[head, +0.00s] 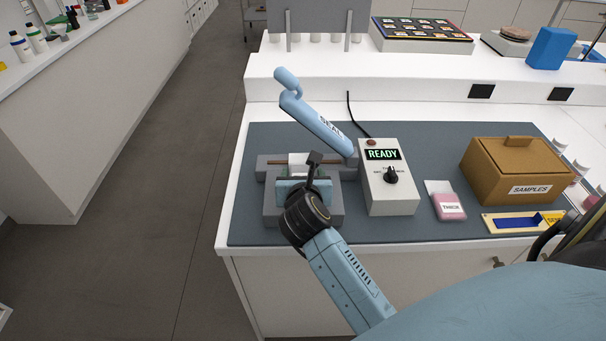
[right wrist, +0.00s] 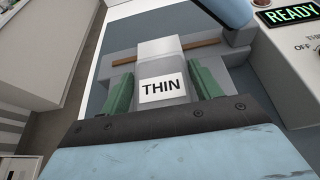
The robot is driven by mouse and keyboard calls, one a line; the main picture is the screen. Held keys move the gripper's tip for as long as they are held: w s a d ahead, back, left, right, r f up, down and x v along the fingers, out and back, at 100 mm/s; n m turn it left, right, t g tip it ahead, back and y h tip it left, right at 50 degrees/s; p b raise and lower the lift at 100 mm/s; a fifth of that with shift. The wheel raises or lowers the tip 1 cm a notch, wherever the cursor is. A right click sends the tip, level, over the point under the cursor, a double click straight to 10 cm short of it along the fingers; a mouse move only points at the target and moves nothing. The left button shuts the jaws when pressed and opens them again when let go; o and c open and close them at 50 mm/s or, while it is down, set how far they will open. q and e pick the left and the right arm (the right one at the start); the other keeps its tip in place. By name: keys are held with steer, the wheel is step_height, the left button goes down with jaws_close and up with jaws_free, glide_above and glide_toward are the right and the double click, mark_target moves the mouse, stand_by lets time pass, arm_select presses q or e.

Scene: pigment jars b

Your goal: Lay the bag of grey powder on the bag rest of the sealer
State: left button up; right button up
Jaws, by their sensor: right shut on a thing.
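The sealer's grey bag rest (head: 333,208) stands on the dark mat, with a brown sealing strip (right wrist: 206,40) behind it. Its blue SEAL handle (head: 312,119) is raised. The bag (head: 298,158) has a pale, clear-looking top and a white THIN label, also seen in the right wrist view (right wrist: 162,88). My right gripper (head: 303,178) is over the bag rest, shut on the bag between its green fingers. The bag's top end reaches over the brown strip. The powder is mostly hidden, and I cannot tell whether the bag touches the rest. My left gripper is out of view.
The control box (head: 388,205) reading READY stands right of the sealer. A pink THICK bag (head: 447,206), a brown SAMPLES box (head: 515,170) and a blue-and-cream tray (head: 500,224) lie farther right. The raised handle leans above the sealer. The mat's front left is clear.

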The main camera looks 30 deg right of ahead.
steer(key=shift+f+b, duration=0.35)
steer(key=shift+f, duration=0.2)
steer(key=o, duration=1.1)
steer(key=shift+r, duration=0.15)
step_height(320, 180, up, 6)
steer(key=p, duration=0.6)
